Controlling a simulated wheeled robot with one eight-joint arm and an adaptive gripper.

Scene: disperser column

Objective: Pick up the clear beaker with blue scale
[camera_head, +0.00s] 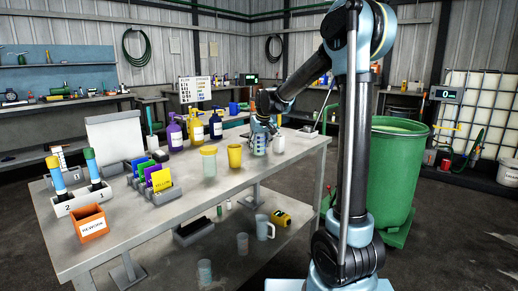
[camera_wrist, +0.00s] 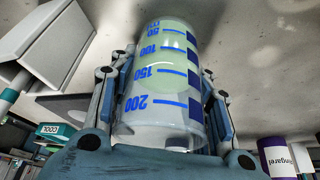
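The clear beaker with blue scale (camera_wrist: 160,95) fills the middle of the wrist view, its marks from 50 to 200 showing upside down. My gripper (camera_wrist: 167,80) has one finger along each side of it, with no clear gap to the glass, so it looks shut on the beaker. In the head view the beaker (camera_head: 259,147) is upright at the right part of the workbench (camera_head: 230,185), below my gripper (camera_head: 262,127). I cannot tell whether its base touches the bench top.
A large green bin (camera_head: 390,175) is right of the bench.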

